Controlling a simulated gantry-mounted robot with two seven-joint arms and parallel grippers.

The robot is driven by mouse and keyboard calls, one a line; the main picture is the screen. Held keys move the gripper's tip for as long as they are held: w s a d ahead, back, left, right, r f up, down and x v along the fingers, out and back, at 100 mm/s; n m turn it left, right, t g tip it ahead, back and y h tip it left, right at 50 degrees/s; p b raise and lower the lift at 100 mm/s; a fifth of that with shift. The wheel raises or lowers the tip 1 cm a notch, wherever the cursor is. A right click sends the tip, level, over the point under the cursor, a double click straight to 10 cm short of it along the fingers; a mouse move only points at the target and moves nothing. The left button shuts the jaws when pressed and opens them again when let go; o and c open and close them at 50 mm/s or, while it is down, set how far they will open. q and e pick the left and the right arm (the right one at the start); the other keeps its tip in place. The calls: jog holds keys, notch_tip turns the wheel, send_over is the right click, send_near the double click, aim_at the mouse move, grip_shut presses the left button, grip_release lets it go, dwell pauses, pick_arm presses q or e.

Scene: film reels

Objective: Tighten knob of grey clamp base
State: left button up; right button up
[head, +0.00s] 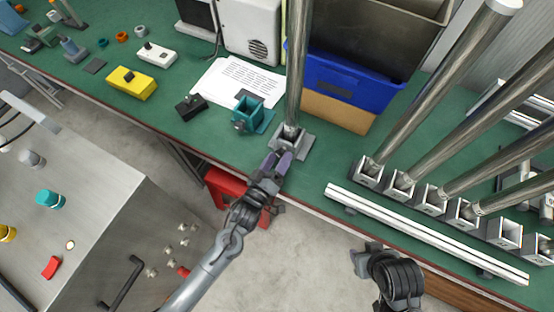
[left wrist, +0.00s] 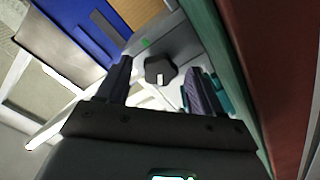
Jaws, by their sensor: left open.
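The grey clamp base (head: 305,143) sits near the front edge of the green bench in the head view, with a tall metal pole (head: 297,70) standing in it. Its black knob (left wrist: 160,71) shows in the left wrist view, between the two fingers in the picture. My left gripper (head: 277,162) is open at the front of the clamp base, and it also shows in the left wrist view (left wrist: 157,82). Contact with the knob cannot be told. In the head view the gripper hides the knob. My right gripper (head: 366,262) is low in the head view, in front of the bench, away from the clamp base.
A teal clamp (head: 246,112) and a black block (head: 191,107) stand left of the pole. A blue bin (head: 345,82) is behind it. Several poles in holders and a white rail (head: 420,232) fill the right. A red stool (head: 222,188) is below the bench edge.

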pick_arm(q)
jog(key=c, duration=1.1)
jog(key=shift+o, duration=0.2)
jog(key=shift+r+m+p, duration=0.15)
jog(key=shift+m+p, duration=0.55)
jog(key=shift+p, duration=0.05)
jog(key=shift+m+p, duration=0.8)
jog(key=shift+m, duration=0.2)
jog(key=m+p, duration=0.1)
jog(key=m, duration=0.1)
jog(key=shift+m, duration=0.3)
jog(key=shift+m+p, duration=0.35)
jog(key=shift+m, duration=0.05)
jog(key=o, duration=1.1)
jog(key=shift+c, duration=0.2)
